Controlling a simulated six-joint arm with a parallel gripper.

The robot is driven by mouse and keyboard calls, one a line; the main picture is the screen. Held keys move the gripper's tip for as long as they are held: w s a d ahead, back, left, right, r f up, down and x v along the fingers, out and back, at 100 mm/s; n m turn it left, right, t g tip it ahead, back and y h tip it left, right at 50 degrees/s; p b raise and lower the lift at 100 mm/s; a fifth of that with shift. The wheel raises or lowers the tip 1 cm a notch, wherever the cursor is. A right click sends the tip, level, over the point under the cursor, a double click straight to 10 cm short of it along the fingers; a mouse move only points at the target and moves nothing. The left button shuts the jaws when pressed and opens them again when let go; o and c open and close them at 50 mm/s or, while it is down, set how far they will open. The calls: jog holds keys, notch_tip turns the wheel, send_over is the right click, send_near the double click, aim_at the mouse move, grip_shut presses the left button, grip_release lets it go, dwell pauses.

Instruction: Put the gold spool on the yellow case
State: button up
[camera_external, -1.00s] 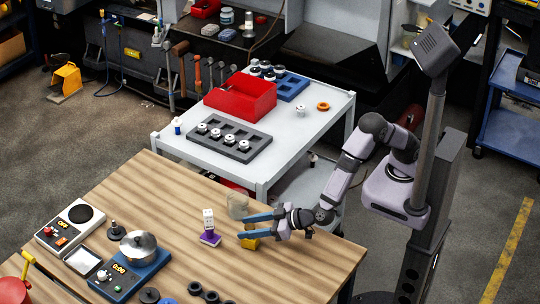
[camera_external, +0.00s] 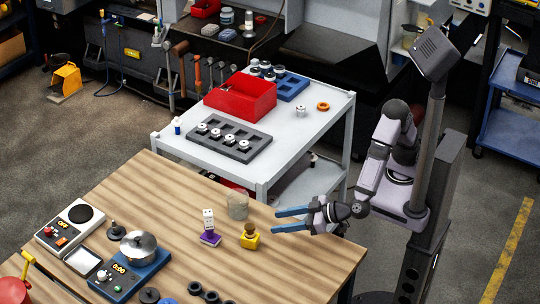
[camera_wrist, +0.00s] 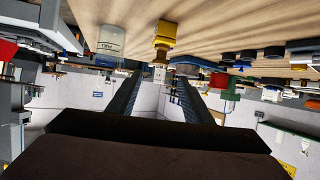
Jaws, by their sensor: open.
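The yellow case (camera_external: 250,241) stands on the wooden table, right of a purple-based white block. The gold spool (camera_external: 249,229), a small dark-gold piece, sits upright on top of the case. In the upside-down wrist view, the yellow case (camera_wrist: 165,28) hangs from the table at top centre. The gold spool (camera_wrist: 161,54) shows just below it, partly overlapping a white thing behind. My gripper (camera_external: 275,219) is open and empty, to the right of the case and spool and apart from both. Its two fingers point left toward them.
A clear beaker (camera_external: 238,207) stands behind the case. The white block on a purple base (camera_external: 208,228) is to its left. Black rings (camera_external: 210,295) lie at the front edge. A scale with a pan (camera_external: 138,246) is farther left. The table right of the case is clear.

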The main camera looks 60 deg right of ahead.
jog(key=shift+s+d+r, duration=0.1)
jog(key=shift+s, duration=0.1)
jog(key=shift+w, duration=0.15)
jog(key=w+d+g, duration=0.2)
jog(key=w+d, duration=0.2)
jog(key=w, duration=0.6)
jog(key=w+d+f+g, duration=0.3)
jog(key=w+d, duration=0.2)
jog(key=d, duration=0.5)
jog(key=s+d+f+m+g+h, duration=0.1)
jog(key=s+d, duration=0.3)
jog(key=d, duration=0.6)
jog(key=s+d+f+m+g+h, duration=0.2)
jog(key=s+d+f+g, duration=0.1)
jog(key=d, duration=0.8)
jog(key=s+d+f+m+g+h, duration=0.1)
jog(key=s+d+f+g+h, duration=0.1)
jog(key=s+d, duration=0.5)
jog(key=d+g, duration=0.1)
jog(key=d, duration=0.3)
jog(key=shift+d+m+g, duration=0.15)
jog(key=shift+m+g, duration=0.15)
